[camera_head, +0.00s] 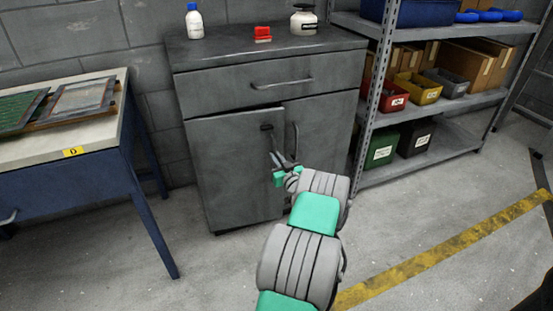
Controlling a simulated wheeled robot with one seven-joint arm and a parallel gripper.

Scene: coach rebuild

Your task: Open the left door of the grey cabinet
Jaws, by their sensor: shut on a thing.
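The grey cabinet (315,69) stands against the wall, with a drawer on top and two doors below. Its left door (225,165) seems slightly ajar, with a dark gap along its top edge. The left door's handle (267,127) shows only at its upper end; my gripper and wrist hide the rest. My gripper (276,157) is at this handle, near the door's right edge, and is shut on it. The fingertips are small and partly hidden. The right door (325,130) looks closed, with its own upright handle (295,140) just right of my gripper.
A blue-legged workbench (128,160) stands to the left of the cabinet. A metal shelf with bins (380,157) stands close on the right. A white bottle (194,22), a red object (262,34) and a jar (304,20) sit on the cabinet. Floor before the left door is clear.

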